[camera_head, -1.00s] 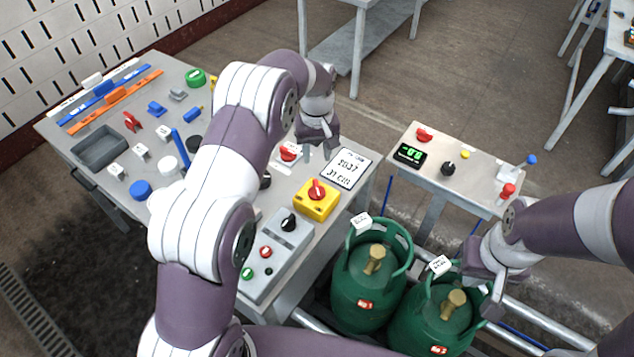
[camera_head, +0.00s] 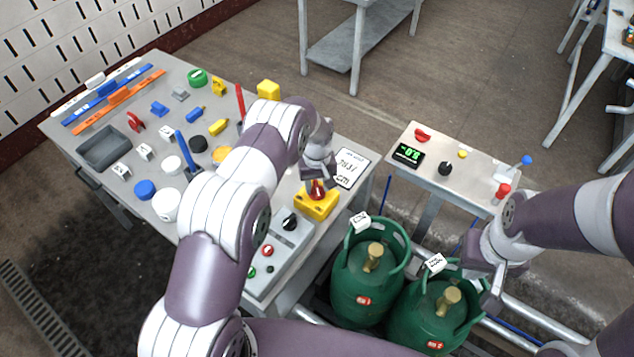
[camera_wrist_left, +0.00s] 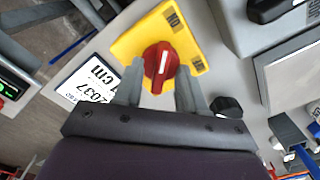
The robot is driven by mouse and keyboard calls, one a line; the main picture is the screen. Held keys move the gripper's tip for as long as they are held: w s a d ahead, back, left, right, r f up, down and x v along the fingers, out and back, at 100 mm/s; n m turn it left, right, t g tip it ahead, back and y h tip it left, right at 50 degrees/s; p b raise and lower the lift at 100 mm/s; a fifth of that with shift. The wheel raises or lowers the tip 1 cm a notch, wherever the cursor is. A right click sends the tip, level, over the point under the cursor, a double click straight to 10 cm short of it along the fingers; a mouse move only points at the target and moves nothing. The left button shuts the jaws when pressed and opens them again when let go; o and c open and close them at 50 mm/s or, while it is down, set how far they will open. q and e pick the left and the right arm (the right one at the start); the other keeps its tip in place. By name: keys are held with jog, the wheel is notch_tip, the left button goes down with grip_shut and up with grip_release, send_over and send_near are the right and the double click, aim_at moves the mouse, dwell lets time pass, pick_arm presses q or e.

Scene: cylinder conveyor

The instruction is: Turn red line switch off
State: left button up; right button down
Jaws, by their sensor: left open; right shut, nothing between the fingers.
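A red rotary knob (camera_head: 317,189) with a white mark sits on a yellow switch box (camera_head: 316,207) at the table's front right corner. In the left wrist view the knob (camera_wrist_left: 165,66) is on the yellow plate (camera_wrist_left: 140,42), with small labels near its upper right and right edges. My left gripper (camera_head: 319,178) is open just over the knob. In the wrist view its fingertips (camera_wrist_left: 158,84) are on either side of the knob's near part; whether they touch it I cannot tell. My right gripper (camera_head: 492,297) is shut and empty beside the gas cylinders.
A grey panel (camera_head: 283,240) with a black knob stands beside the yellow box, and a white printed sign (camera_head: 350,166) lies behind it. Two green gas cylinders (camera_head: 371,270) stand in front. A side console (camera_head: 470,178) with a display is to the right.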

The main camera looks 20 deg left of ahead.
pick_arm(q)
grip_shut()
jog(key=shift+f+m+b, duration=0.2)
jog(key=shift+m+b, duration=1.15)
jog(key=shift+m, duration=0.15)
jog(key=m+b, duration=0.2)
jog(key=m, duration=0.1)
jog(key=shift+m, duration=0.3)
jog(key=m+b, duration=0.2)
jog(key=m, duration=0.3)
jog(key=shift+r+m, duration=0.15)
jog(key=shift+m, duration=0.15)
jog(key=m+b, duration=0.1)
jog(key=m, duration=0.4)
jog(key=shift+r+m, duration=0.1)
jog(key=shift+m, duration=0.2)
